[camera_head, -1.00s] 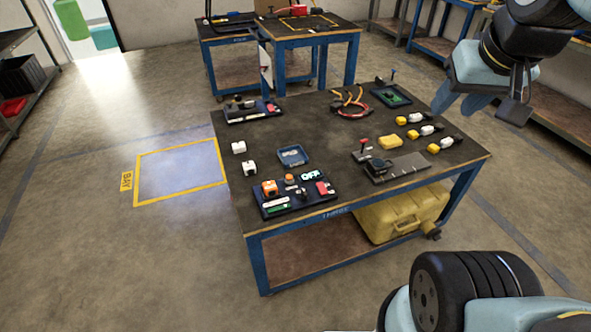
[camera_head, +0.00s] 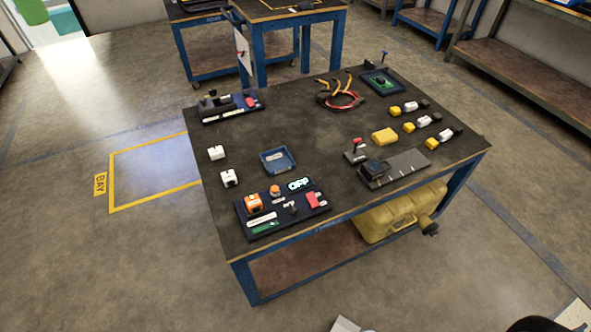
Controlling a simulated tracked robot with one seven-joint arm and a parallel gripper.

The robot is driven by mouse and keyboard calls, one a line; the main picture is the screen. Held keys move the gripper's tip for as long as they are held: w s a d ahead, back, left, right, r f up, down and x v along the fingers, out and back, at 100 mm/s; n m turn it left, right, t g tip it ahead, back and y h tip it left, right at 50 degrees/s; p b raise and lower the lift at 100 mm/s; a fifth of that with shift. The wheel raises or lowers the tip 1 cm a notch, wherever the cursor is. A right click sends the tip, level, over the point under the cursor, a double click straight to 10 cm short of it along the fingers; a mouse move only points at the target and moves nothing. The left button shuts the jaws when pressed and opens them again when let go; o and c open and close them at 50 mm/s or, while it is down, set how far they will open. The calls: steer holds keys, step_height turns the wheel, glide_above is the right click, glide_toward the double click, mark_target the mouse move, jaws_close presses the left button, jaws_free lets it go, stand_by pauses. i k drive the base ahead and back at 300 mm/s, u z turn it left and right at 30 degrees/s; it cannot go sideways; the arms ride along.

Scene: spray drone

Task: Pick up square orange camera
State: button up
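The square orange camera (camera_head: 253,204) is a small orange block with a dark patch on its front. It sits at the left of a dark panel (camera_head: 250,236) at the front left of the workbench (camera_head: 300,125). Nothing is holding it. My gripper is out of the picture, so its opening and distance from the camera do not show. Only dark and pale pieces show at the bottom edge, probably parts of my arm.
A yellow case (camera_head: 395,215) sits below. Floor at left is clear.

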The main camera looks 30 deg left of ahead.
mark_target(254, 204)
steer(key=z, duration=0.45)
steer(key=k, duration=2.15)
steer(key=u, duration=1.75)
steer(key=i, duration=1)
